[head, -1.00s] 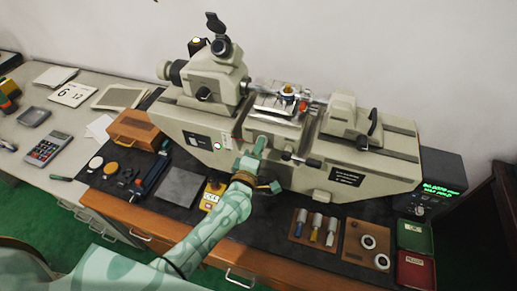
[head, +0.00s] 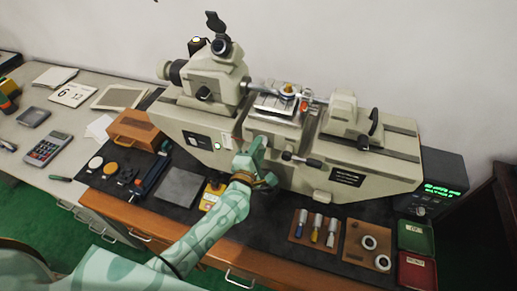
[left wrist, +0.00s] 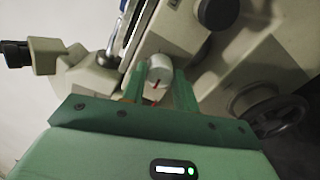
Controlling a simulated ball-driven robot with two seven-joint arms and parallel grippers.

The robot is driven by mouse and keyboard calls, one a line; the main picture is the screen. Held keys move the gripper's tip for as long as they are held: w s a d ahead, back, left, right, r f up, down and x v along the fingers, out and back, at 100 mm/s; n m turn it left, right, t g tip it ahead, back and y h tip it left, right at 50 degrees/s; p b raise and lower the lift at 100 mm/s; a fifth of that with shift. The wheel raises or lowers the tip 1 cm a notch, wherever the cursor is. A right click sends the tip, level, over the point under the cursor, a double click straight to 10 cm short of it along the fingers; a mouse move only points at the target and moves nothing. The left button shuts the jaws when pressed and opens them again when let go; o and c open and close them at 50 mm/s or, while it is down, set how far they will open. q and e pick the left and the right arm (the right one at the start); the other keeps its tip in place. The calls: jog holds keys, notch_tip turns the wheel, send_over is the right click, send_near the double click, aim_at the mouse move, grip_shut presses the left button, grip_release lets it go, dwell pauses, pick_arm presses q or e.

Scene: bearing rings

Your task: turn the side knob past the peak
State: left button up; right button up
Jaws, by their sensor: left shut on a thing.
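The measuring machine (head: 345,181) is a long cream bench instrument on the dark mat. The side knob (left wrist: 159,67) is a pale grey cylinder with a thin red mark, seen in the left wrist view between my fingers. My left gripper (head: 257,152) is at the machine's front face, below the small stage (head: 277,103), and is shut on the knob. In the left wrist view my left gripper (left wrist: 158,85) has one finger on each side of it. In the head view my gripper hides the knob. My right gripper is out of view.
A lever with a black handle (head: 312,162) sticks out just right of my left gripper. A digital readout (head: 437,187) with green text stands at the right, too small to read surely. A black handwheel (left wrist: 277,116) is close by. Plugs and rings lie along the front.

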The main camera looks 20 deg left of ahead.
pick_arm(q)
jog(key=o, duration=1)
jog(key=shift+c, duration=0.2)
jog(key=shift+s, duration=0.1)
jog(key=s, duration=1.6)
jog(key=shift+a+r+b, duration=0.25)
jog(key=shift+a+b, duration=0.1)
jog(key=shift+b, duration=0.05)
jog(key=shift+s, duration=0.1)
